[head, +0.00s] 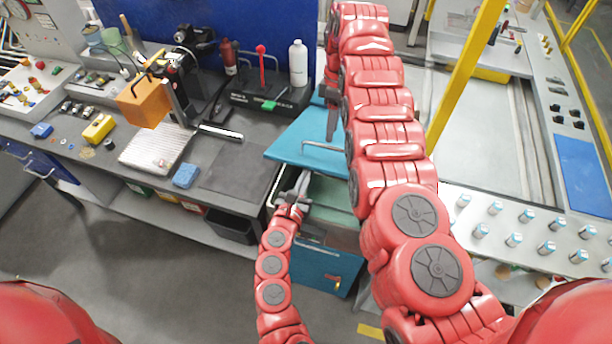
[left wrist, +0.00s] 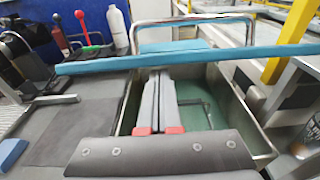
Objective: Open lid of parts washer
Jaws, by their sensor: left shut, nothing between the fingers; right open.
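The parts washer is a teal cabinet (head: 318,262) with an open-topped metal basin. Its teal lid (head: 295,143) is partly raised, with a gap showing between its front edge and the basin. In the left wrist view the lid (left wrist: 110,66) crosses edge-on, with its chrome handle (left wrist: 195,18) above and the greenish basin (left wrist: 205,112) below. My left gripper (head: 303,177) is shut and empty at the front of the basin. Its fingers (left wrist: 162,75) point toward the lid's edge from below; contact is unclear. My right gripper (head: 331,128) is open and hangs over the lid, partly hidden by its arm.
A grey workbench (head: 232,180) with a white bottle (head: 298,63), a bottle rack and an orange block (head: 143,101) stands left of the washer. A yellow post (head: 465,75) and a conveyor table with several small cylinders (head: 514,239) are on the right.

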